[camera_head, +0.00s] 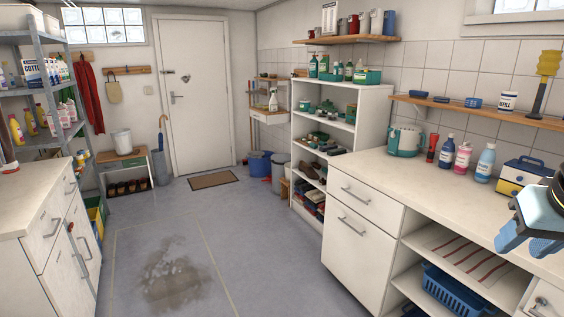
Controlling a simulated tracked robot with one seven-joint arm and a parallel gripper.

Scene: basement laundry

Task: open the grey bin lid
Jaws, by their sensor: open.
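A small grey bin (280,172) stands on the floor at the far end of the room, just left of the tall white shelf. It is partly hidden, and I cannot make out from here how its lid sits. My gripper (528,243) is at the right edge of the view, in front of the counter top. Its blue fingers are apart and nothing shows between them. It is far from the grey bin.
A blue bin (260,164) stands left of the grey one. The white shelf unit (353,100) and the long counter (440,185) line the right side. A cabinet (50,215) stands at left. The middle floor is open, with a dark wet-looking patch (172,280).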

